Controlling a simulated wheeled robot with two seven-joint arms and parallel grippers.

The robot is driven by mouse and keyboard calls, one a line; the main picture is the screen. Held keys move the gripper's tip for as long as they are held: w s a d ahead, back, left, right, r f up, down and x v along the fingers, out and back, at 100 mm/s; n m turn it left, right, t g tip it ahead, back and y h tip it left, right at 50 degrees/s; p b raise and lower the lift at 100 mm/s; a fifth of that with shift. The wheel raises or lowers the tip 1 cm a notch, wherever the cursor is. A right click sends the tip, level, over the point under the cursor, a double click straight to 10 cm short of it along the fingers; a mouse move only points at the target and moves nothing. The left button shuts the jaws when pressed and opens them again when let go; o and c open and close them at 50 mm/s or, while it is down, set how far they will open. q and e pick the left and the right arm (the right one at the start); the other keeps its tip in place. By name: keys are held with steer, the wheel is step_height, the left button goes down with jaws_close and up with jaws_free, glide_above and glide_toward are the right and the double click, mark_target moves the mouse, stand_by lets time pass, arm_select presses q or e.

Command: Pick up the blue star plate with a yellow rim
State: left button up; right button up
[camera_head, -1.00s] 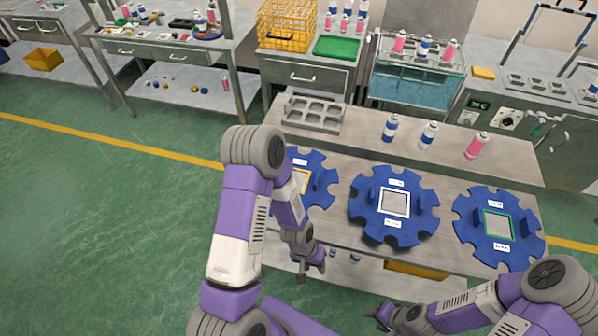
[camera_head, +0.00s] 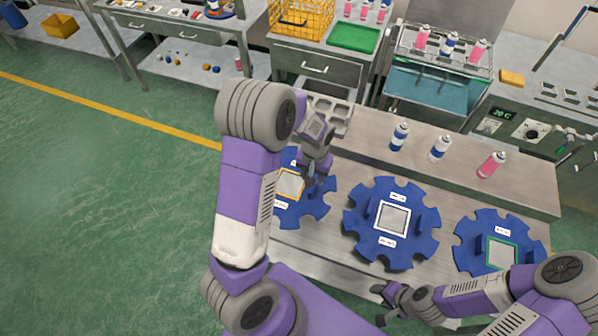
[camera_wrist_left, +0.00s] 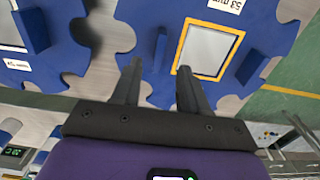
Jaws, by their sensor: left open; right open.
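The blue star plate (camera_head: 313,207) with the yellow-rimmed square lies at the left end of the table, partly hidden by my left arm. It also shows in the left wrist view (camera_wrist_left: 262,38), with an upright blue tab (camera_wrist_left: 160,52) beside the yellow-rimmed square (camera_wrist_left: 205,50). My left gripper (camera_head: 318,176) is over this plate, open and empty. In the left wrist view its fingertips (camera_wrist_left: 160,72) point at the plate, with the tab between them in the picture; I cannot tell the height gap. My right gripper (camera_head: 380,305) is open and empty near the table's front edge.
A white-rimmed star plate (camera_head: 428,243) lies in the middle and a green-rimmed one (camera_head: 470,240) at the right. A grey rack (camera_head: 340,112) stands behind the left plate.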

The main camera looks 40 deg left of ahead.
arm_select(q)
step_height(320, 180, down, 7)
steer(key=shift+f+b, duration=0.15)
steer(key=shift+b, duration=0.25)
jaws_close()
